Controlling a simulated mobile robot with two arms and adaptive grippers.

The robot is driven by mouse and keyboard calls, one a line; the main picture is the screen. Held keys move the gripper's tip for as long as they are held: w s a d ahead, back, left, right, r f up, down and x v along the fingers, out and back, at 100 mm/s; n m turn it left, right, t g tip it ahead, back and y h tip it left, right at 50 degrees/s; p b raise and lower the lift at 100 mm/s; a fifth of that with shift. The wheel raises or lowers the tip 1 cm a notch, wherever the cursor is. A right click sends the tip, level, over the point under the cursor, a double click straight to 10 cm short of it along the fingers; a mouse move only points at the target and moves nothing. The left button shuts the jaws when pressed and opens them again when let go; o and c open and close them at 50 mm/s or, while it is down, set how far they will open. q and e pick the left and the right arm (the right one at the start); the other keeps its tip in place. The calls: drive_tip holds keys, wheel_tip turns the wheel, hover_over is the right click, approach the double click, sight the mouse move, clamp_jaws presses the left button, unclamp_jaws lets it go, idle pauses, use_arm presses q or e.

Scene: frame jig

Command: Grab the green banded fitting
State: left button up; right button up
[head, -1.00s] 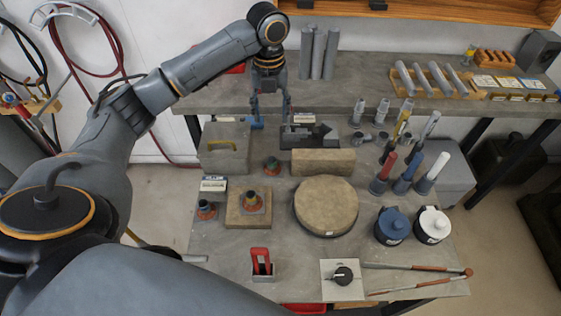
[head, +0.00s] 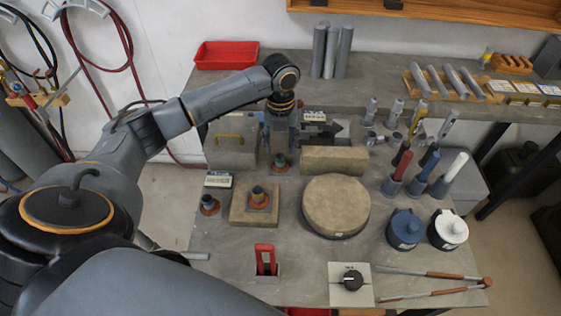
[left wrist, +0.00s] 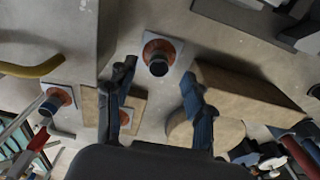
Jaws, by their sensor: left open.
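Three small fittings with orange-red bases show. The one with a greenish band (head: 279,161) stands on a small plate on the bench, directly below my left gripper (head: 281,146). In the left wrist view this fitting (left wrist: 159,56) lies ahead, between the two blue-padded fingers (left wrist: 158,76), which are apart and empty. A second fitting (head: 258,196) sits on a square tan block. A third (head: 209,205) stands on a plate at left. Their band colours are hard to tell apart. My right gripper is out of view.
A grey box with a yellow handle (head: 231,153) stands left of the gripper. A tan rectangular block (head: 332,160) stands close on its right. A round tan disc (head: 336,206) lies in front. Tubes in holders and lidded pots stand at right.

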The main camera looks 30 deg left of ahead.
sight(280, 156)
use_arm(q)
drive_tip(key=shift+f, duration=0.55)
drive_tip(key=shift+s+d+f+p, duration=0.1)
drive_tip(key=shift+f+p, duration=0.3)
drive_tip(key=shift+f, duration=0.8)
drive_tip(key=shift+s+d+f+p, duration=0.1)
drive_tip(key=shift+f+p, duration=0.3)
drive_tip(key=shift+f, duration=0.75)
clamp_jaws()
